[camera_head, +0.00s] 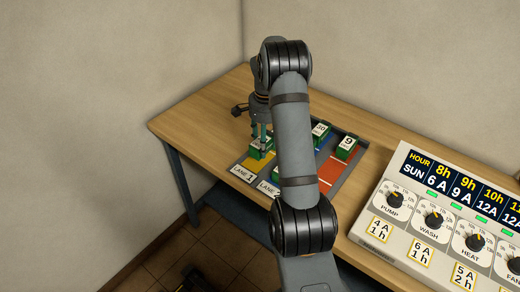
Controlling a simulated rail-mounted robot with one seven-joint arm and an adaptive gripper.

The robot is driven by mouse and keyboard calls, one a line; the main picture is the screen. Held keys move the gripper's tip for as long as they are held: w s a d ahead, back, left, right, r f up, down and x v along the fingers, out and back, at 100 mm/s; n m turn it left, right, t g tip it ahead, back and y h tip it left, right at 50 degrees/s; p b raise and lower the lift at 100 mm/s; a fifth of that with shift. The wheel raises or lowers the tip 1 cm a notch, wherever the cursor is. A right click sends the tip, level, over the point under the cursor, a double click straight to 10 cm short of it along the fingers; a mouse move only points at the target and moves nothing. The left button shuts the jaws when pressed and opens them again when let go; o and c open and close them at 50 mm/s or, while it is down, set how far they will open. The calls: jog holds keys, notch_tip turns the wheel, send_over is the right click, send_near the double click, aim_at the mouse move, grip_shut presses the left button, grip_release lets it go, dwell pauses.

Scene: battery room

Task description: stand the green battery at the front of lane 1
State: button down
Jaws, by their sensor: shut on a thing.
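My gripper (262,138) points down over the lane tray and is shut on a green battery (258,153). The battery is upright at the yellow lane, behind the "LANE 1" label (242,174). I cannot tell whether its base touches the lane floor. Fingers partly cover it, and its marking is not clear. Two other green batteries with white tops stand farther right, one marked 10 (320,129) and one marked 9 (347,143). My arm hides the middle of the tray.
The "LANE 2" label (268,187) is partly covered by my arm. A red lane (334,171) lies at the right. A control panel with knobs (440,220) fills the table's right side. The wooden table (195,116) is clear at the left.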

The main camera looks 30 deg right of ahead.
jog(key=shift+w+a+f, duration=0.35)
jog(key=shift+w+a, duration=0.15)
jog(key=shift+w, duration=0.1)
jog(key=shift+f, duration=0.25)
jog(key=shift+f+p, duration=0.75)
jog(key=shift+f, duration=1.1)
jog(key=shift+f, duration=0.15)
jog(key=c, duration=0.9)
grip_release()
notch_tip(320, 180, up, 12)
jog(key=shift+r+b, duration=0.2)
jog(key=shift+b, duration=0.4)
